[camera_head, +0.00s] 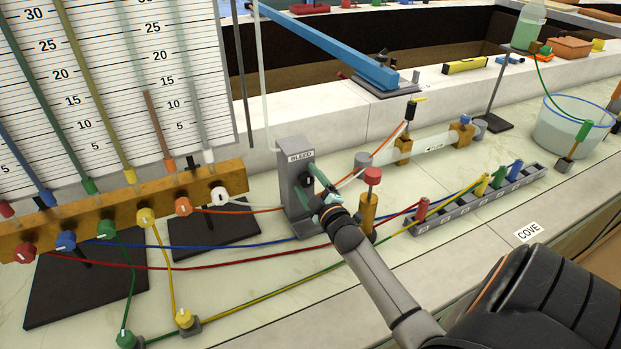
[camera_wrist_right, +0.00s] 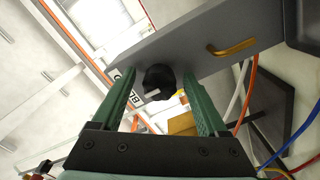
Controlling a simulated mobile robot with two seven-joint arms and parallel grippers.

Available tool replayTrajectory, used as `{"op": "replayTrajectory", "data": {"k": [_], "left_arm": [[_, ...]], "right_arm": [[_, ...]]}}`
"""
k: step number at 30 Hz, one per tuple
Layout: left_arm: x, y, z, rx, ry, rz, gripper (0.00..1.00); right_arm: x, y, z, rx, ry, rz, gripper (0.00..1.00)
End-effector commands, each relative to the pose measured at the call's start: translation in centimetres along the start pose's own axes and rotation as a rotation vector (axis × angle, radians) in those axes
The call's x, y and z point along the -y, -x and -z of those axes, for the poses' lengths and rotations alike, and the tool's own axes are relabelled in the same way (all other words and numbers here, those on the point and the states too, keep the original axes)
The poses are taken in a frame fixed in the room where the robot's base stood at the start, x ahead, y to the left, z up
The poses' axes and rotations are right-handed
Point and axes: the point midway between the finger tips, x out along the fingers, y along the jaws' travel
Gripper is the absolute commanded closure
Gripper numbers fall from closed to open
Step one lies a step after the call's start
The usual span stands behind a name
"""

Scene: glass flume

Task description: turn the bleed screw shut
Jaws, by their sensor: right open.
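The bleed screw is a black round knob (camera_head: 308,185) on the face of a grey upright block labelled BLEED (camera_head: 296,205). In the right wrist view the knob (camera_wrist_right: 159,80) has a pale mark across its front. My right gripper (camera_head: 325,195) is at the block, with its jaws toward the knob. In the wrist view its two green fingers (camera_wrist_right: 160,90) are open, one on each side of the knob, with gaps visible. I cannot tell how deep the fingertips reach around it. My left gripper is not in view.
A brass tube (camera_wrist_right: 232,47) sticks out of the block beside the knob. A red-topped brass post (camera_head: 368,205) stands close right of my gripper. Coloured hoses run across the bench to a grey rack (camera_head: 470,205). A manometer board (camera_head: 120,80) stands left.

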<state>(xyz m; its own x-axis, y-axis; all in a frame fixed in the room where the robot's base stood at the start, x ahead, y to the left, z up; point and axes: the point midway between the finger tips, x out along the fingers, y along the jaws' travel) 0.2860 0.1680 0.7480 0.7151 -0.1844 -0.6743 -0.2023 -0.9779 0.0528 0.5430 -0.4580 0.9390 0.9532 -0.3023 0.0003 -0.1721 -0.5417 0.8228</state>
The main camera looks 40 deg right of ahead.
Motion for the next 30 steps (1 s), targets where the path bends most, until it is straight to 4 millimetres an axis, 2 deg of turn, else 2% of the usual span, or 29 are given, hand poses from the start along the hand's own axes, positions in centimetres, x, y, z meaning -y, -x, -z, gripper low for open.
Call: {"op": "replayTrajectory", "data": {"k": [5,15,21,30], "left_arm": [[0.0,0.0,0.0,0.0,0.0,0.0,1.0],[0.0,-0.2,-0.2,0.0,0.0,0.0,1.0],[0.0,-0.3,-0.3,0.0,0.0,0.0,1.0],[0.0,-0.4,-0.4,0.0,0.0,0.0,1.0]], "right_arm": [[0.1,1.4,-0.1,0.001,0.0,0.001,0.23],[0.1,8.0,-0.1,0.003,0.0,0.002,0.23],[0.1,11.1,-0.1,0.002,-0.001,0.001,0.23],[0.0,12.5,0.0,0.0,0.0,-0.001,0.23]]}}
